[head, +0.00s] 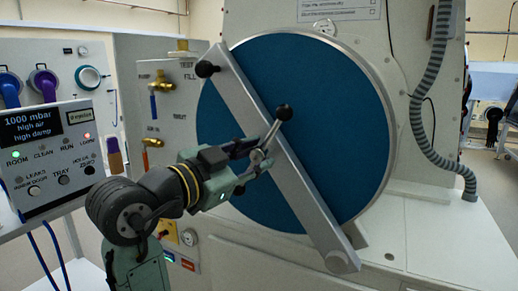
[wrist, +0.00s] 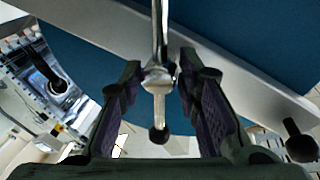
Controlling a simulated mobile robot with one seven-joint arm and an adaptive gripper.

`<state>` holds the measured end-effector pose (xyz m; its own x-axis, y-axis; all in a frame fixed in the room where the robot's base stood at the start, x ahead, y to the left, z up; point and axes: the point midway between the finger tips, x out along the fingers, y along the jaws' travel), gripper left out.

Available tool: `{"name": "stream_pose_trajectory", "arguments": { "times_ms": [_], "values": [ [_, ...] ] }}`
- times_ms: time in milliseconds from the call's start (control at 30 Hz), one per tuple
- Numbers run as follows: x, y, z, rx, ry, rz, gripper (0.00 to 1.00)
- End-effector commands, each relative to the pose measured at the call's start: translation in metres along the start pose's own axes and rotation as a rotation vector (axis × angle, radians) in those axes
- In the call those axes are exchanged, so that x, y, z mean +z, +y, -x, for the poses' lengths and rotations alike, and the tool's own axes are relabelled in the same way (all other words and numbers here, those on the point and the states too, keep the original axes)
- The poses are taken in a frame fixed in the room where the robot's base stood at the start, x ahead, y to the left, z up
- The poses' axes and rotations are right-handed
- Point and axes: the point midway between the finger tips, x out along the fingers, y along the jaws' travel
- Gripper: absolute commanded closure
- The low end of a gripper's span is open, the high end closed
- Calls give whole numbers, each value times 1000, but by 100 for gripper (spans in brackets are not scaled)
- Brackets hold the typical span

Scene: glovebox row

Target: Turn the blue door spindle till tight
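The round blue door (head: 335,110) is closed over by a grey metal bar (head: 305,200) lying diagonally across its face. The door spindle (head: 268,140) is a metal T-handle at the middle of the bar, with a black ball at its upper end. My gripper (head: 256,156) is at the spindle, pointing toward the door. In the wrist view the spindle (wrist: 157,82) stands between the two fingers of my gripper (wrist: 159,75), with a gap visible on each side. A black ball end (wrist: 158,136) points down toward the palm. The fingers are open.
A black knob (head: 207,69) sits at the bar's upper left end. A control panel (head: 45,135) with a pressure display stands at the left. Valves with blue and yellow handles (head: 153,106) are beside the door. A grey ribbed hose (head: 428,90) hangs at the right.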

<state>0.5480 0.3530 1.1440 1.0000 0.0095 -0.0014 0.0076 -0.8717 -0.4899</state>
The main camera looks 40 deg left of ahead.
Motion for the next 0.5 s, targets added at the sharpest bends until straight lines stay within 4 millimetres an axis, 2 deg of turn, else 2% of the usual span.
{"name": "stream_pose_trajectory", "arguments": {
  "times_ms": [200, 467, 500],
  "values": [
    [0, 0, -15, 0, 0, 0, 69],
    [0, 0, -16, -1, 0, 0, 69],
    [0, 0, -16, -1, 0, 0, 72]
  ]
}}
